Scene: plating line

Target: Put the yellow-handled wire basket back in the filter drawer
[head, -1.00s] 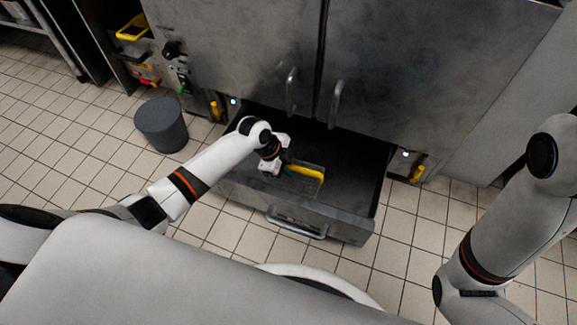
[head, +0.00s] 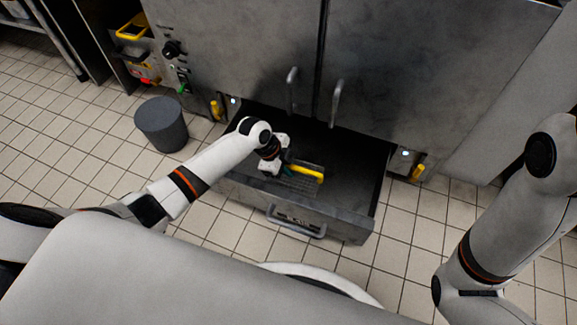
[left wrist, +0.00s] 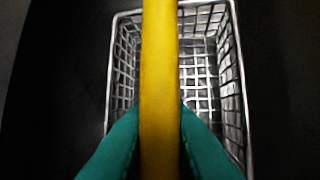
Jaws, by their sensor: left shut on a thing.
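The wire basket (left wrist: 233,100) is a silver mesh box with a yellow handle (left wrist: 160,60) across its top. In the head view the yellow handle (head: 306,173) shows inside the open filter drawer (head: 350,222), in its left half. My left gripper (head: 284,168) reaches down into the drawer. Its green fingertips (left wrist: 160,140) are shut on the handle, one on each side, in the left wrist view. The basket is within the drawer walls; I cannot tell whether it touches the drawer floor. My right gripper is out of view; only its arm shows at the right.
The drawer's front handle (head: 297,222) faces me. Grey steel cabinet doors (head: 230,45) with two bar handles stand above the drawer. A grey bin (head: 161,124) stands on the tiled floor at the left. The right part of the drawer is empty.

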